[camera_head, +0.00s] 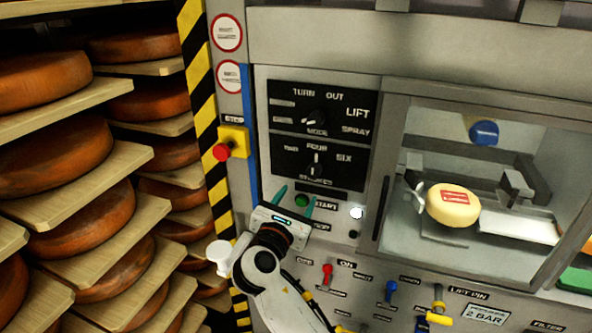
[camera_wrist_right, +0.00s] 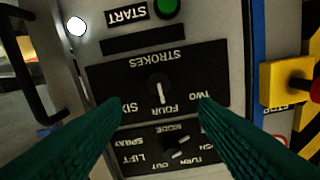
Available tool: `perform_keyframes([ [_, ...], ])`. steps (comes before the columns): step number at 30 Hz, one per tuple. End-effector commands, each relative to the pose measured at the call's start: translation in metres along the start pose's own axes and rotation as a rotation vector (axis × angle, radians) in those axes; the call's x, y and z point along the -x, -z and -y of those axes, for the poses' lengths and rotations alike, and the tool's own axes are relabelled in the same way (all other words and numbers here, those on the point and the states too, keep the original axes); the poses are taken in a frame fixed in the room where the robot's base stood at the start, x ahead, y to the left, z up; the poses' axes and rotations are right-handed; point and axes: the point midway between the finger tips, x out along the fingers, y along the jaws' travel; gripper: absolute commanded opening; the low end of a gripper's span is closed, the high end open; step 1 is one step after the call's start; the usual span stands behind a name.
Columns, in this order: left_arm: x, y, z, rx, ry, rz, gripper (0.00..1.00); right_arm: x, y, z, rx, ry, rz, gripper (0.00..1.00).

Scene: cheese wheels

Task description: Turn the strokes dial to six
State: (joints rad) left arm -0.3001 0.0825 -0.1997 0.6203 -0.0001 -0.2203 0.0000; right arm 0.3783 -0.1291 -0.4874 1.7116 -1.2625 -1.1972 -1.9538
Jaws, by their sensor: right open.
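The strokes dial (camera_head: 316,168) is a black knob with a white pointer line on a black panel marked TWO, FOUR and SIX. Its pointer points at FOUR. In the right wrist view the dial (camera_wrist_right: 158,88) appears upside down, with its line toward FOUR and SIX to the left. My right gripper (camera_head: 295,199) is open and empty, in front of the panel below the dial in the head view. In the right wrist view its green fingers (camera_wrist_right: 160,104) are spread, with the dial seen between them. My left gripper is not in view.
The mode dial (camera_head: 314,118) sits above the strokes dial. A green start button (camera_head: 302,200) is close to my right fingertips. A red stop button (camera_head: 222,151) on a yellow box stands left. Cheese shelves (camera_head: 60,190) fill the left; a glazed chamber holds a yellow cheese (camera_head: 452,206).

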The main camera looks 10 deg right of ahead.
Motion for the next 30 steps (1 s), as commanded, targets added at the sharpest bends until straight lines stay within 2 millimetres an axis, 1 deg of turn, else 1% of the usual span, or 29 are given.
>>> perform_keyframes([
  [2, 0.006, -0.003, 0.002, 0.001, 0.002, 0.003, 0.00, -0.015, 0.003, 0.000, 0.001, -0.002, -0.002, 0.54],
  [9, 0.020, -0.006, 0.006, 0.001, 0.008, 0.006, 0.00, -0.064, 0.002, 0.001, 0.001, -0.001, 0.001, 0.54],
  [12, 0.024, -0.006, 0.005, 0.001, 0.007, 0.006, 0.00, -0.081, 0.002, 0.000, 0.000, -0.001, 0.001, 0.54],
  [15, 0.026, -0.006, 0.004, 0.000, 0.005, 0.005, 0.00, -0.094, 0.001, 0.000, 0.000, 0.001, 0.002, 0.54],
  [18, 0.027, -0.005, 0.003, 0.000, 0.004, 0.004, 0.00, -0.102, 0.000, 0.000, -0.001, 0.001, 0.003, 0.54],
  [21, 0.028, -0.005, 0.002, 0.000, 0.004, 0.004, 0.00, -0.105, -0.001, 0.000, -0.003, 0.002, 0.003, 0.54],
  [29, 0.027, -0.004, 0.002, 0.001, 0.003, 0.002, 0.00, -0.106, -0.002, 0.000, -0.003, 0.002, 0.003, 0.54],
  [30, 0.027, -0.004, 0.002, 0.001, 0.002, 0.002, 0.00, -0.106, -0.002, 0.000, -0.003, 0.002, 0.003, 0.47],
])
